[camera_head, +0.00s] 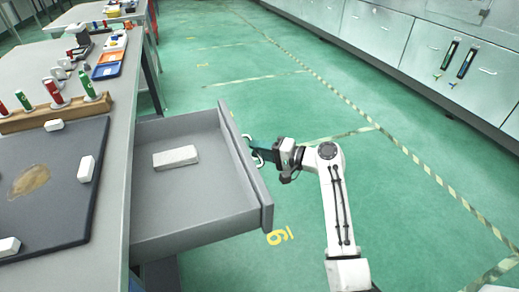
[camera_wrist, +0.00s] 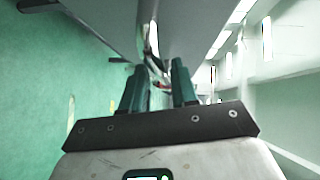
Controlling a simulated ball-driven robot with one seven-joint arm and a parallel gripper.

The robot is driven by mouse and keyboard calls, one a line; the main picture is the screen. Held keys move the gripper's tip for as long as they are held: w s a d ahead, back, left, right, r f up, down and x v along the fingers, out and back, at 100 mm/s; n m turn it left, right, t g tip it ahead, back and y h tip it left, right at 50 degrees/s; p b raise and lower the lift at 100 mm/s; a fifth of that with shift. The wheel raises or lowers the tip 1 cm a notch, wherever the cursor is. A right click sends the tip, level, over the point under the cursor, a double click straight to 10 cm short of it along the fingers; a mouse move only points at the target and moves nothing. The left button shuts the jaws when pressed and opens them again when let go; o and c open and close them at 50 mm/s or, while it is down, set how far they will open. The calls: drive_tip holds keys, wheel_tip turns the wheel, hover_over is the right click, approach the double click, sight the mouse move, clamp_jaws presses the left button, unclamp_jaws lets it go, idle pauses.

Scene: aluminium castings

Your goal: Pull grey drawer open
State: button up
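The grey drawer (camera_head: 190,215) is pulled well out of the workbench on the left in the head view. A pale block (camera_head: 176,157) lies inside it. Its front panel (camera_head: 245,165) faces right and carries a light metal handle (camera_head: 258,159). My gripper (camera_head: 256,148) is at this handle, just outside the front panel. In the wrist view, my gripper's two dark green fingers (camera_wrist: 158,72) stand apart, with a gap between them. The drawer front and parts of the handle show past the fingertips; contact with the handle cannot be made out.
The grey workbench (camera_head: 119,120) holds a dark mat (camera_head: 75,215), a wooden rack (camera_head: 30,120) with red and green tools, and blue and orange trays (camera_head: 107,71). Grey cabinets (camera_head: 410,40) line the far right. The green floor (camera_head: 400,220) between is clear.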

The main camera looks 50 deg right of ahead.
drive_tip(key=shift+o, duration=0.7)
drive_tip(key=shift+r, duration=0.1)
drive_tip(key=p+v, duration=0.1)
drive_tip(key=v, duration=0.9)
drive_tip(key=shift+s, duration=0.4)
drive_tip(key=shift+d, duration=0.1)
